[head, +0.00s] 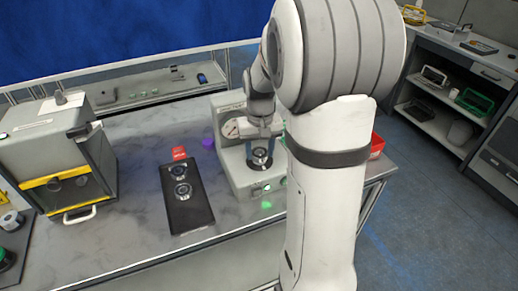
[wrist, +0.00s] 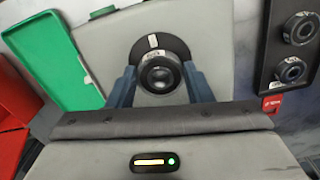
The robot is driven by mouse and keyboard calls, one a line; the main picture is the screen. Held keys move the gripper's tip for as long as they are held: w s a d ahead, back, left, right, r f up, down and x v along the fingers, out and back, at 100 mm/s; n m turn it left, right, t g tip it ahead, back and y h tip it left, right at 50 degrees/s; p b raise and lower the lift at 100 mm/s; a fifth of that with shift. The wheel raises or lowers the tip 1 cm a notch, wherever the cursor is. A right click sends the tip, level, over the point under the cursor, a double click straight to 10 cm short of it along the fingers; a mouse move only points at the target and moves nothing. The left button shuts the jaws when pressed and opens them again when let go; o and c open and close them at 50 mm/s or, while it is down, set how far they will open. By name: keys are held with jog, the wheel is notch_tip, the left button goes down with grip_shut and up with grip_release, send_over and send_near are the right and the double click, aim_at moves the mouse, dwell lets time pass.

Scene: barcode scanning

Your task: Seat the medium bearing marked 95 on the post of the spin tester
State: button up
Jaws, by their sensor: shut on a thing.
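The spin tester (head: 240,181) is a pale grey machine on the bench with a dial on its upright. My gripper (head: 263,148) points down in front of it. In the wrist view my gripper (wrist: 158,84) has one blue-grey finger on each side of a dark bearing (wrist: 158,75) and is shut on it. The bearing lies over the tester's dark round plate (wrist: 177,47), which carries a white label. The post is hidden by the bearing, so I cannot tell whether the bearing rests fully down. Its marking is too small to read.
A black tray (head: 188,214) left of the tester holds two other bearings, with a red tag at its far end. A grey cabinet with a yellow-edged front (head: 78,183) stands at the left. A red bin (head: 377,146) and a green tray (wrist: 52,60) lie on the tester's other side.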

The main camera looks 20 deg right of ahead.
jog(key=shift+f, duration=0.3)
jog(key=o, duration=1.1)
jog(key=shift+o, duration=0.6)
jog(key=shift+o, duration=1.3)
jog(key=shift+r, duration=0.1)
notch_tip(320, 180, up, 7)
jog(key=p, duration=0.5)
jog(key=shift+r, duration=0.2)
jog(key=shift+s, duration=0.1)
